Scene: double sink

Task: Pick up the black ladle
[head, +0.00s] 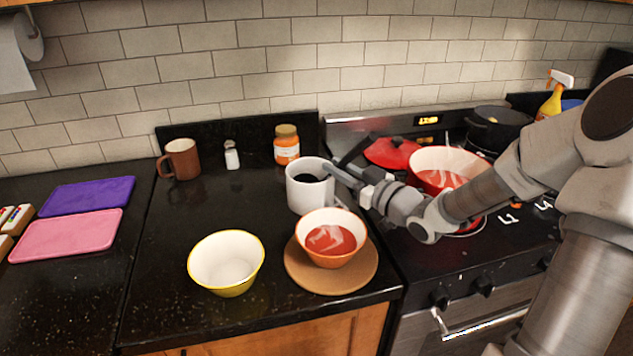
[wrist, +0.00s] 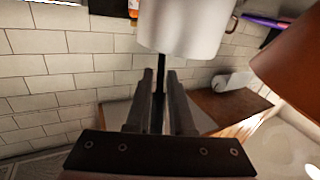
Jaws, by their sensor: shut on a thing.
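The black ladle (head: 354,153) shows in the head view as a dark handle slanting up beside the white canister (head: 309,190). In the wrist view its thin black handle (wrist: 160,75) runs between my two fingers. My gripper (head: 338,173) is at the right rim of the canister, shut on the handle; the wrist view shows both fingers close on either side of it (wrist: 161,85). The ladle's lower end is hidden or cannot be told from the dark inside of the canister. The canister also shows in the wrist view (wrist: 185,28).
An orange bowl of red food (head: 331,240) stands on a round board (head: 300,273) in front of the canister. A yellow bowl (head: 225,262) is left of it. A red pot (head: 447,168) is on the stove at right.

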